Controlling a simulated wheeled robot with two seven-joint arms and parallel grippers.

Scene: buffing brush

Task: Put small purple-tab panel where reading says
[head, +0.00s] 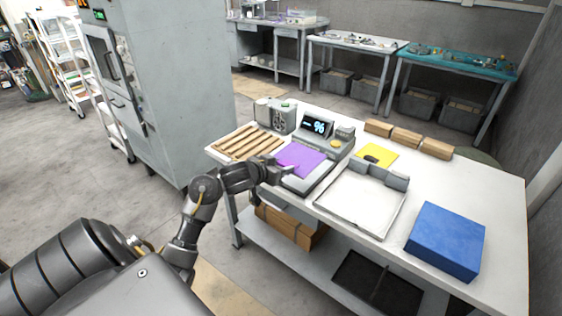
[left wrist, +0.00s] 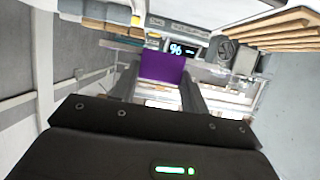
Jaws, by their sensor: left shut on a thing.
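The purple panel (head: 301,157) is flat and lies over the plate of the grey weighing device (head: 327,172). My left gripper (head: 287,170) is shut on the panel's near edge; in the left wrist view the panel (left wrist: 163,68) shows between the finger ends. I cannot tell whether the panel rests fully on the plate. A small purple tab cannot be told apart on the panel. My right gripper is not in view.
A slatted wooden rack (head: 246,143) lies left of the device. A shallow white tray (head: 345,209) lies to its right, then a blue block (head: 446,240) near the table's right side. A yellow pad (head: 378,154) with a dark item and wooden blocks (head: 407,137) lie behind.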

